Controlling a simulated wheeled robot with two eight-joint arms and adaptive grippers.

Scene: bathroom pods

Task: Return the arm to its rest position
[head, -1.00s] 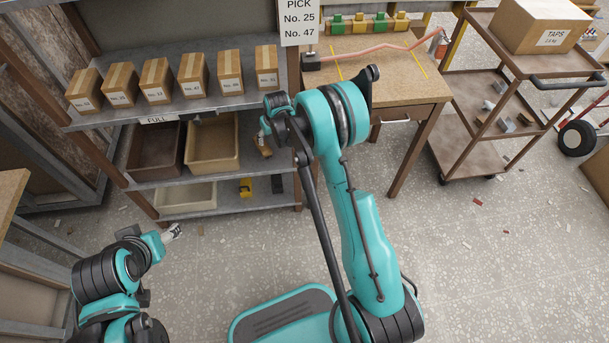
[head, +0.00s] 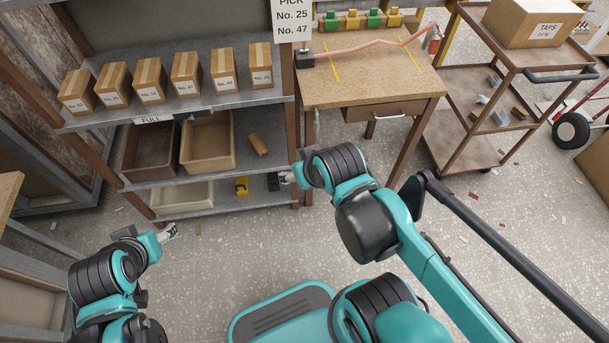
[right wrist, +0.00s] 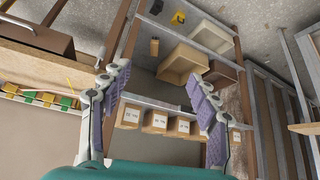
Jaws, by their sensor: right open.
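My right arm is folded back over the floor at the front right in the head view. Its gripper (head: 287,177) shows small beside the shelf's front right post, and most of it is hidden by the arm. In the right wrist view the right gripper (right wrist: 158,76) is open, with its purple-padded fingers wide apart and nothing between them. My left gripper (head: 170,233) is at the lower left, over the floor in front of the shelf. It is too small to tell whether its fingers are apart.
Several numbered cartons (head: 188,72) line the upper shelf. A dark bin (head: 150,150), a tan bin (head: 208,145) and a loose brown block (head: 258,144) are on the shelf below. A workbench (head: 365,80) and a trolley (head: 476,130) stand right. Floor at centre is clear.

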